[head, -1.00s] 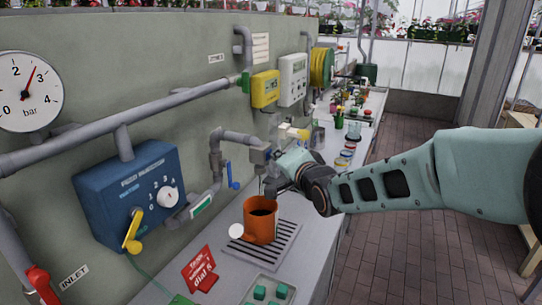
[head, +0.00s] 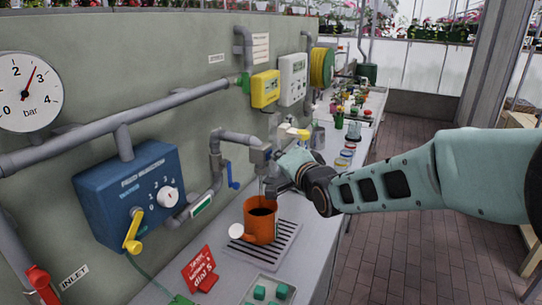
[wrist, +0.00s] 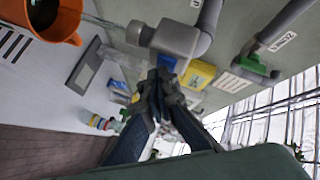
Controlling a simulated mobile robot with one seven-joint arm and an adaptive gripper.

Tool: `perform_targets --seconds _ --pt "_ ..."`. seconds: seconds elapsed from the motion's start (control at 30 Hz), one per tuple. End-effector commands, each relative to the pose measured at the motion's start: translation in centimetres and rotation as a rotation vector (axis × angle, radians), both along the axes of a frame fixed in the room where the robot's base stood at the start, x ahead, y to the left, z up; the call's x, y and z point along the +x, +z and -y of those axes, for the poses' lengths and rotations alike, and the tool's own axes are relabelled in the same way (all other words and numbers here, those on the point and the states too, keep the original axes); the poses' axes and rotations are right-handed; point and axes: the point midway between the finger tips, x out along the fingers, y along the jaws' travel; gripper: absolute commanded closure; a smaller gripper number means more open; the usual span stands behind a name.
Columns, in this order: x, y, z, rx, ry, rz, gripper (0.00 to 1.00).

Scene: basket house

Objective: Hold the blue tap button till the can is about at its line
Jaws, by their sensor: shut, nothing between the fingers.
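The orange can (head: 259,224) stands upright on a slatted drain grate under the grey tap (head: 259,156). Its inside looks dark, and I cannot make out the fill line. In the wrist view the can (wrist: 70,12) is at the top left, and a thin clear stream runs from the tap's (wrist: 178,38) spout towards it. My gripper (wrist: 159,78) is shut and empty, its tips up against the tap body at the blue button (wrist: 166,63). The tips mostly cover the button, so I cannot tell how far it is pressed. My gripper also shows beside the tap in the head view (head: 274,184).
A blue box (head: 127,195) with a dial and yellow lever is on the wall at left. A red card (head: 200,269) and a tray of green blocks (head: 262,301) are at the bench front. Jars (head: 345,158) stand behind my arm.

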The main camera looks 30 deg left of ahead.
Motion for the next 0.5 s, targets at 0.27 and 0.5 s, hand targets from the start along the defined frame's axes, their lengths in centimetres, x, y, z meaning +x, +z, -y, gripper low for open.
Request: perform_targets --seconds 0.27,0.5 --pt "0.2 0.1 1.4 0.000 -0.001 0.000 1.00" --pt "0.1 0.0 1.6 0.001 0.001 0.000 1.00"
